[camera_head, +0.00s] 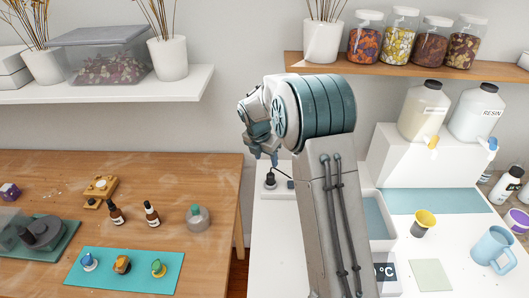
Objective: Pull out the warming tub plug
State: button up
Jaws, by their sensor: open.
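A dark plug (270,180) stands upright on a pale base at the left end of the white worktop (272,240). A thin dark cord runs from it to the right and passes behind my arm. My gripper (264,157) is open and points down just above the plug. A small gap shows between fingertips and plug, and I cannot tell how far apart they are in depth. The warming tub (378,215), a white basin with a bluish inside, is partly hidden by my arm. A dark °C display (386,271) shows at its front.
A wooden table (215,260) with bottles and a teal mat (125,272) stands left, across a narrow gap. Resin jugs (475,112) stand on a white block at right. Shelves hang above.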

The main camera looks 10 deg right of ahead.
aim_at(271, 174)
jog(key=p+x, duration=0.1)
jog(key=x, duration=1)
jog(key=shift+d+f+p, duration=0.1)
jog(key=shift+f+p, duration=0.2)
jog(key=shift+p, duration=0.05)
grip_shut()
jog(key=shift+r+p, duration=0.35)
jog(key=shift+r, duration=0.35)
jog(key=shift+r+p, duration=1.3)
jog(key=shift+r, duration=0.8)
